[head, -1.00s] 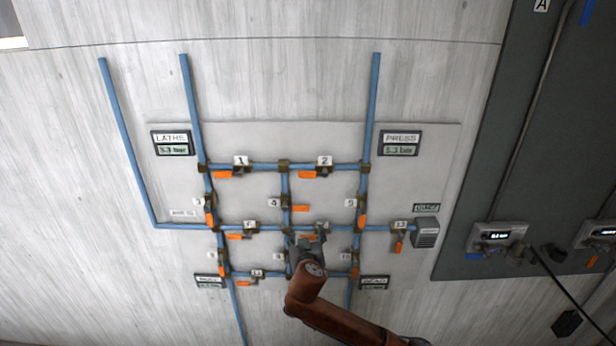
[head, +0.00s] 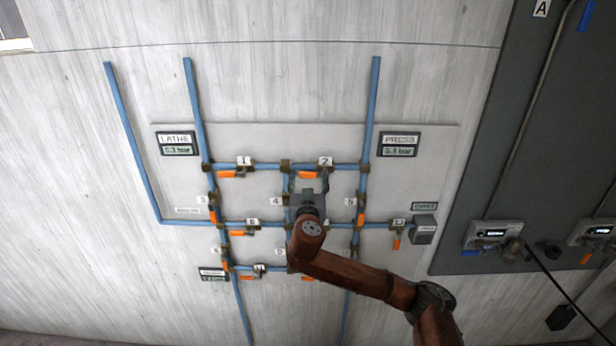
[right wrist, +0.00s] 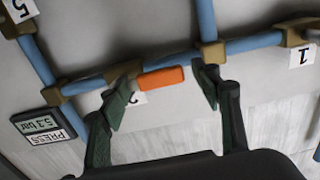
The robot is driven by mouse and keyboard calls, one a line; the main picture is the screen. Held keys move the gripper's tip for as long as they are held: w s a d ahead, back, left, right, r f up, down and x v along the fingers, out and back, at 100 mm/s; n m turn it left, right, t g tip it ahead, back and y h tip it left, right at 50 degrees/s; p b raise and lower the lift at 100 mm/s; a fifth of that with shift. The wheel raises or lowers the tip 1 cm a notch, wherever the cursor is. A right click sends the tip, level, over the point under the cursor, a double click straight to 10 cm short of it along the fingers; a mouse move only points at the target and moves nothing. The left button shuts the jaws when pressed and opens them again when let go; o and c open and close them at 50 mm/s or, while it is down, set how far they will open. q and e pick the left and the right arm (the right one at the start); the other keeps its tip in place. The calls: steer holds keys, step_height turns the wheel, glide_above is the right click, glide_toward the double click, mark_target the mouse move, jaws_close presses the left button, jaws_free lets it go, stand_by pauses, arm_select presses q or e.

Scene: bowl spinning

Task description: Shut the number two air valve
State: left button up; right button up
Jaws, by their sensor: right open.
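The number two valve, labelled 2 (head: 325,161), sits on the upper blue pipe at the right. Its orange handle (head: 307,174) lies roughly parallel to that pipe. My right gripper (head: 314,187) is just below the handle in the head view. In the right wrist view, which is turned over, the open fingers (right wrist: 168,84) stand on either side of the orange handle (right wrist: 160,78), with a gap to each end. The white 2 label (right wrist: 136,98) is partly hidden by the left finger. Whether the fingers touch the valve body is unclear. My left gripper is out of view.
Valve 1 (head: 243,162) is to the left on the same pipe, valve 4 (head: 275,201) lower left. The PRESS gauge (head: 398,145) is at upper right. My right arm covers lower pipes and valves. A dark panel (head: 530,130) stands at the right.

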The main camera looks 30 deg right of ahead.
steer(key=shift+w, duration=0.1)
steer(key=shift+c, duration=0.4)
jaws_close()
stand_by(0.3)
